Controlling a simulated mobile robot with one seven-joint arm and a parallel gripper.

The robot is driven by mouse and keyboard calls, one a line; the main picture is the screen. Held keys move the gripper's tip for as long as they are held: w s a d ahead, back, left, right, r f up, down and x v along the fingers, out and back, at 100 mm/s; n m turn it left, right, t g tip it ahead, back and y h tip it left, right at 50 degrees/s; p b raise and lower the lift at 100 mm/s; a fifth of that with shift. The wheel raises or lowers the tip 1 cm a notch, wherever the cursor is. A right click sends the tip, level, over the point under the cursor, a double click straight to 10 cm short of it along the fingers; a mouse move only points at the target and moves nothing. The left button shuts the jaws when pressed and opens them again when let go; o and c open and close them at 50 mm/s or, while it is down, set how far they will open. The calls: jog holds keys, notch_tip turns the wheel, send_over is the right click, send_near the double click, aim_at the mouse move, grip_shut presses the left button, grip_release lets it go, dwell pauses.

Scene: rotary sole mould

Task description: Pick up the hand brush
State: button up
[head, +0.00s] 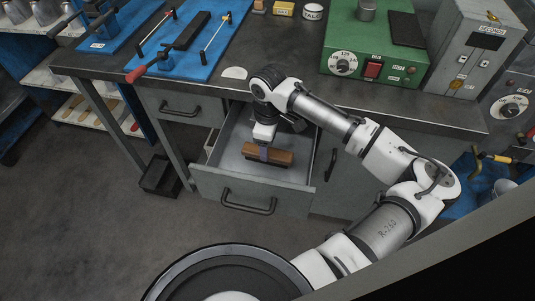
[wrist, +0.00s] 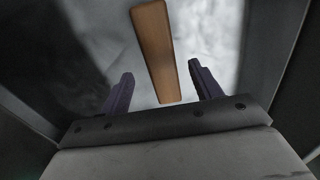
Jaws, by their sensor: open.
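The hand brush (head: 268,154) lies in the open drawer, its brown wooden top facing up and dark bristles showing beneath. In the wrist view its wooden back (wrist: 155,48) runs away from me, and its near end reaches between the fingers. My gripper (head: 263,150) is inside the drawer, over the brush. In the wrist view my gripper (wrist: 162,84) has its two dark fingers apart, one on each side of the wood, with gaps showing. I cannot tell whether the fingertips are level with the brush.
The open drawer (head: 220,186) has walls close around my gripper. The grey worktop (head: 275,103) sits above it, with a blue fixture (head: 185,45) and a green control box (head: 375,45). A dark bin (head: 160,177) stands on the floor left of the drawer.

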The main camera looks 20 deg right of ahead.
jog(key=shift+a+f+p, duration=0.1)
jog(key=shift+f+p, duration=0.3)
jog(key=shift+f, duration=2)
jog(key=c, duration=1.1)
jog(key=shift+r, duration=0.1)
notch_tip(320, 180, up, 20)
jog(key=shift+f+b, duration=0.1)
jog(key=shift+b, duration=0.45)
